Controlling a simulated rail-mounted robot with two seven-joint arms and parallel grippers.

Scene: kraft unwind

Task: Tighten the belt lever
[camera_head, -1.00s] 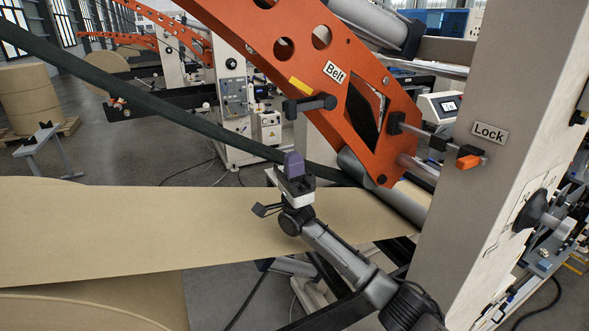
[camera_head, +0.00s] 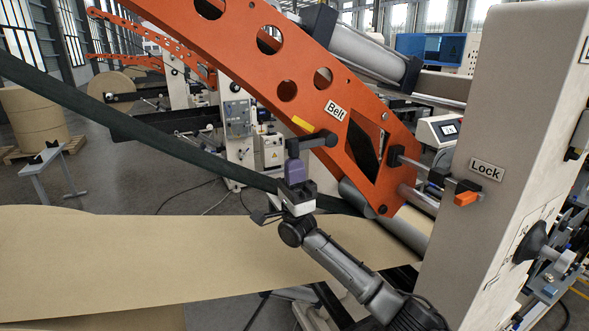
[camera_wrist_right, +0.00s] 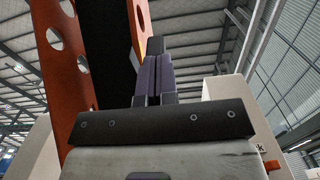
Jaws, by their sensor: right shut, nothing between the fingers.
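The belt lever (camera_head: 312,142) is a dark handle on the orange arm, below the "Belt" label (camera_head: 337,110). It points left and ends in a black block. My right gripper (camera_head: 294,163) has purple fingers, which are shut and empty. Its tips are directly under the lever's left end and look touching or nearly so. In the right wrist view the shut fingers (camera_wrist_right: 158,72) point up at a black block (camera_wrist_right: 156,46), which looks like the lever's end. Actual contact cannot be told. My left gripper is out of view.
The orange perforated arm (camera_head: 235,60) slants behind the lever. A dark green belt (camera_head: 130,135) runs diagonally behind my gripper. The brown paper web (camera_head: 130,250) spreads below. The grey post (camera_head: 515,120) with a "Lock" label and an orange-tipped handle (camera_head: 466,198) stands to the right.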

